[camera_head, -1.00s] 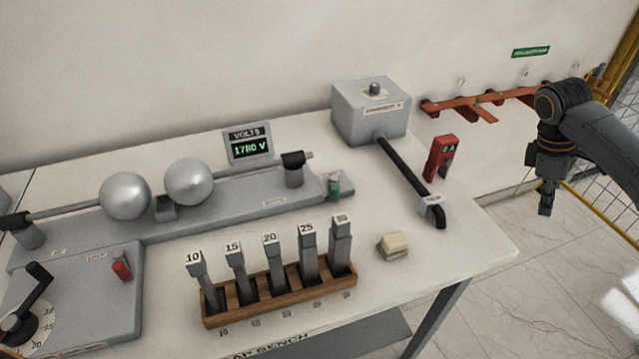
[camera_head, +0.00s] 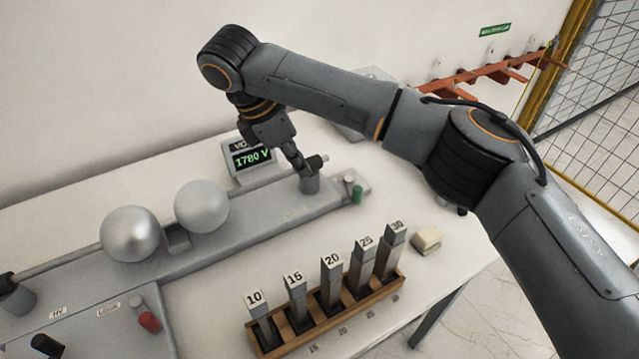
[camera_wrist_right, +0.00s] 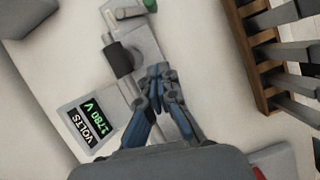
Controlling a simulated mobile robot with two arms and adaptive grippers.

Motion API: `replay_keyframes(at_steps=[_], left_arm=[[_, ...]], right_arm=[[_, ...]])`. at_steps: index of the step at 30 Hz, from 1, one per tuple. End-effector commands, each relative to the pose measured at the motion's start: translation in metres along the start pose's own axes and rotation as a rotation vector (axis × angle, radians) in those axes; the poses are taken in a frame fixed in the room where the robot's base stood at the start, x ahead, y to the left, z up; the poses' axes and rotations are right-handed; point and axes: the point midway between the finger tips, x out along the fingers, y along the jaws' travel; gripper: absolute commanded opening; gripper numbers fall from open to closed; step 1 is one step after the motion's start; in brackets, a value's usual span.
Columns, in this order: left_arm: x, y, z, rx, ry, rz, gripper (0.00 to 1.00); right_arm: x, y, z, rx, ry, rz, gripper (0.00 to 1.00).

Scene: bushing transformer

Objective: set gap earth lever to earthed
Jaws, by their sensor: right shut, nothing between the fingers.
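My right gripper (camera_head: 299,163) is shut and empty. It hovers near the dark-topped post (camera_head: 311,178) at the right end of the sphere gap's grey base. In the right wrist view the closed fingertips (camera_wrist_right: 159,78) lie beside that post's dark collar (camera_wrist_right: 119,60) and over the base; contact cannot be told. A small green and grey fitting (camera_head: 356,191) sits at the base's right end. A red lever-like piece (camera_head: 148,321) stands on the front left panel. No readable label shows which part is the gap earth lever. My left gripper is out of view.
Two metal spheres (camera_head: 202,206) sit on the gap base. A voltmeter (camera_head: 250,160) reads 1780 V. A wooden rack (camera_head: 385,300) of numbered blocks stands in front, with a cream block (camera_head: 426,240) beside it. My right arm hides much of the bench's right side.

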Motion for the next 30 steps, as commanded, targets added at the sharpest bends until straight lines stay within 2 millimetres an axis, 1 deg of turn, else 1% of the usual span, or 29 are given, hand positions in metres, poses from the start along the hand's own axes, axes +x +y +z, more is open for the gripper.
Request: replay_keyframes(at_steps=[1, 6, 9, 11, 14, 16, 19, 25, 27, 30], left_arm=[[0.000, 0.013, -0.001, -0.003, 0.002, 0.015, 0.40], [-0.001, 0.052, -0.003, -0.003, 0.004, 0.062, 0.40], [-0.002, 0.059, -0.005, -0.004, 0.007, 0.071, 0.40], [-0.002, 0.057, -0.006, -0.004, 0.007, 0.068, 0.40], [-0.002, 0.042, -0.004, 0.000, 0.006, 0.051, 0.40], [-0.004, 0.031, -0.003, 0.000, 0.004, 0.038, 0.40], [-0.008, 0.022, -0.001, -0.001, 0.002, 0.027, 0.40], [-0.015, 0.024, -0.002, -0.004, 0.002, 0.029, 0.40], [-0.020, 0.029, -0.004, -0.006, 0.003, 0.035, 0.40], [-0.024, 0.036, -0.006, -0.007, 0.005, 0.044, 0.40]], right_arm=[[0.000, 0.000, 0.000, 0.001, 0.000, 0.000, 0.00], [0.000, 0.000, 0.000, 0.001, 0.000, 0.000, 0.00], [0.004, 0.000, 0.000, 0.000, 0.001, 0.000, 0.00], [0.010, 0.000, 0.000, 0.000, 0.002, -0.001, 0.00], [0.025, -0.001, 0.000, 0.000, 0.001, -0.004, 0.00], [0.038, 0.000, 0.002, 0.001, 0.000, -0.003, 0.00], [0.059, -0.001, 0.002, 0.001, -0.001, -0.004, 0.00], [0.101, -0.001, 0.001, 0.001, -0.001, -0.003, 0.00], [0.102, 0.000, 0.015, 0.005, -0.001, 0.001, 0.00], [0.108, 0.000, 0.027, 0.003, -0.001, 0.000, 0.00]])
